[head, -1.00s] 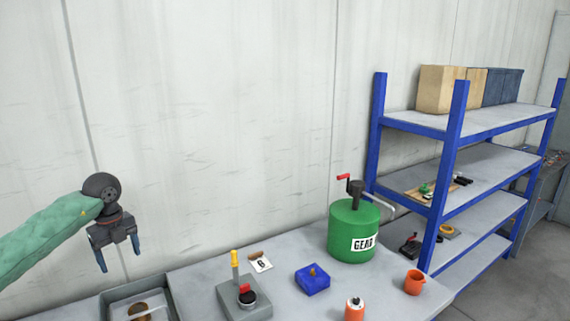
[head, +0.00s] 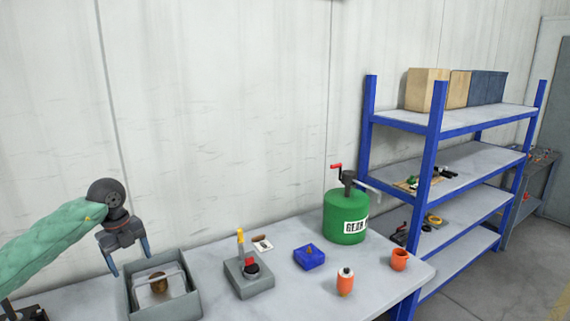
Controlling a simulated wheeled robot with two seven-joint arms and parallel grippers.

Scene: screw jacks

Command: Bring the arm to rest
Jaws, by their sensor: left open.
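My left gripper (head: 127,262) is at the left of the head view, with my green-sleeved arm coming in from the left edge. Its two blue-grey fingers are apart and point down. No object shows between them. In the picture it sits just above and left of a grey open box (head: 193,293) on the bench, in front of the pale wall. My right gripper is not in view.
The grey bench (head: 300,292) holds a grey block (head: 249,286) with a yellow-handled lever, a blue block (head: 309,260), a green gear drum (head: 345,222), an orange bottle (head: 345,281) and an orange cup (head: 399,260). A blue shelf rack (head: 425,180) stands at right.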

